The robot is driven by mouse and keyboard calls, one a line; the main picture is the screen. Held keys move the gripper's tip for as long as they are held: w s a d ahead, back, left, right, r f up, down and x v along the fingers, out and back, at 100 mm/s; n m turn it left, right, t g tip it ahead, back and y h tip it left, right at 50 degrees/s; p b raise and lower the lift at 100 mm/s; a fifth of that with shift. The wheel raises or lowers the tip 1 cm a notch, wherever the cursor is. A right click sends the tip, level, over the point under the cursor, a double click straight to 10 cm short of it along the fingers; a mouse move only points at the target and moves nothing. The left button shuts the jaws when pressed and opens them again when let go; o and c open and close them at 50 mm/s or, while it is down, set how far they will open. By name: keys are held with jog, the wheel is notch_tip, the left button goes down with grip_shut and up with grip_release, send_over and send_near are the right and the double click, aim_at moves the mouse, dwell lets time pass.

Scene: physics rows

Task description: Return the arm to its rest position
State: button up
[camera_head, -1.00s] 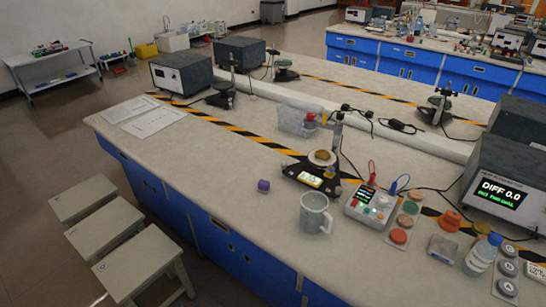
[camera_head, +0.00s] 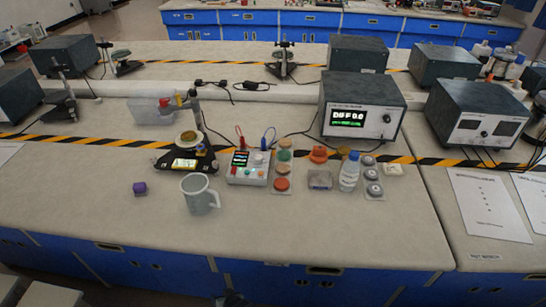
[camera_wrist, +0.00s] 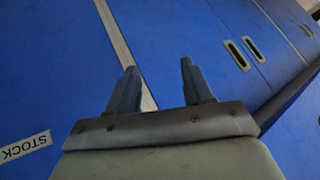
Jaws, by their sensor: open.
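My gripper (camera_wrist: 158,78) shows in the wrist view with its two fingers apart and nothing between them. It points at the blue cabinet front (camera_wrist: 60,70) below the bench, with a "STOCK" label (camera_wrist: 25,147) at the lower left of that view. In the head view my gripper cannot be made out clearly; a small dark shape shows at the bottom edge in front of the cabinets. No object is held.
The bench's front strip is clear.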

jog(key=d+f+m+g+h, duration=0.1)
jog(key=d+f+g+h, duration=0.15)
jog(key=d, duration=0.95)
jog(key=d+f+m+g+h, duration=0.1)
jog(key=d+f+g+h, duration=0.15)
jog(key=d, duration=0.85)
jog(key=s+d+r+m+g+h, duration=0.1)
jog(key=s+d+r+m+g, duration=0.1)
jog(key=s+d+g, duration=0.5)
jog(key=s+d, duration=0.6)
jog(key=d, duration=0.4)
jog(key=shift+s+r+h, duration=0.15)
jog(key=shift+r+h, duration=0.1)
jog(key=shift+h, duration=0.05)
